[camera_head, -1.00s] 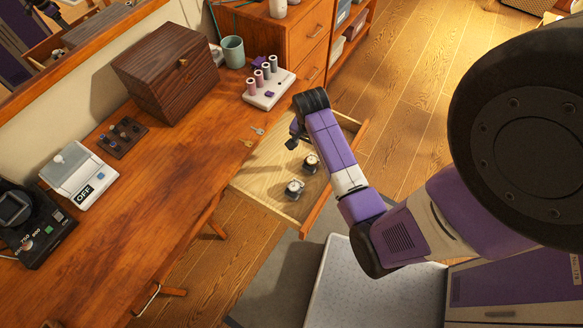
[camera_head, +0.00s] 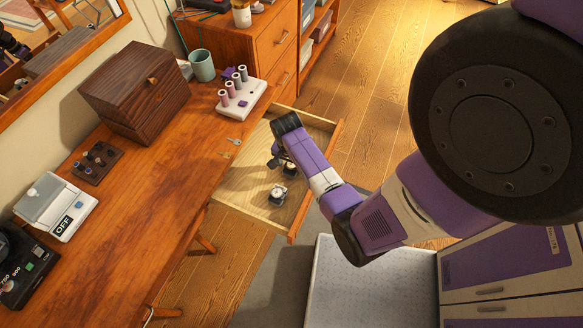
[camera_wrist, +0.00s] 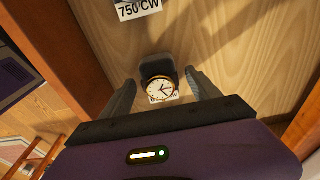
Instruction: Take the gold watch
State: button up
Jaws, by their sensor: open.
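A watch (camera_wrist: 159,89) with a white dial and gold-coloured rim sits on a dark stand in the wrist view. It lies between the two fingers of my gripper (camera_wrist: 160,77), which are open and apart from it. A label under the watch is partly hidden. In the head view my gripper (camera_head: 277,160) is low inside the open drawer (camera_head: 246,190), beside a watch (camera_head: 289,168) that the arm partly covers. A second watch (camera_head: 278,194) on a dark stand is nearer the drawer's front in the picture; its metal is hard to tell.
A label reading "750 CW" (camera_wrist: 138,9) is at the wrist view's top edge. Drawer walls rise around my gripper. The desk (camera_head: 150,190) beside the drawer holds a wooden box (camera_head: 140,88), a scale (camera_head: 57,205), keys (camera_head: 232,142) and a spool rack (camera_head: 242,100).

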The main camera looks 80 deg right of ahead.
grip_shut()
jog(key=shift+r, duration=0.1)
